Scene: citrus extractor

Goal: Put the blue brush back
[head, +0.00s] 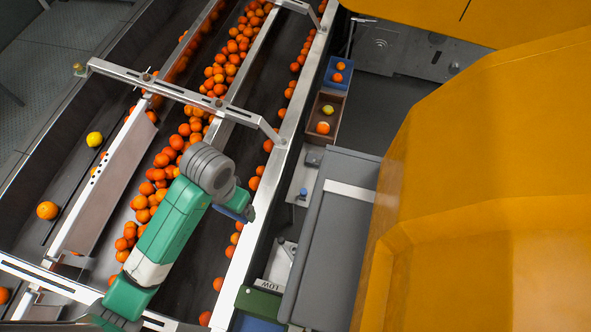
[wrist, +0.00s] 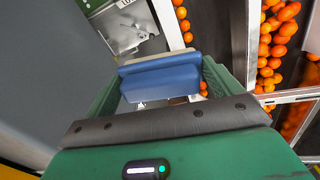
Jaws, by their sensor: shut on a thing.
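The blue brush (wrist: 162,82) is between the two green fingers of my gripper (wrist: 160,78) in the wrist view, with its broad blue block facing the camera. My gripper (head: 240,206) is shut on it. Most of the brush is hidden there by my wrist. A metal bracket plate (head: 281,262) is to the lower right of my gripper; it also seems to show in the wrist view (wrist: 125,27).
Oranges (head: 185,140) fill the conveyor lanes under my arm. A metal crossbar (head: 185,95) spans them. To the right are a blue bin (head: 331,86), a brown bin (head: 314,129), a grey cabinet (head: 330,240), a green box (head: 257,303) and a large yellow housing (head: 480,190).

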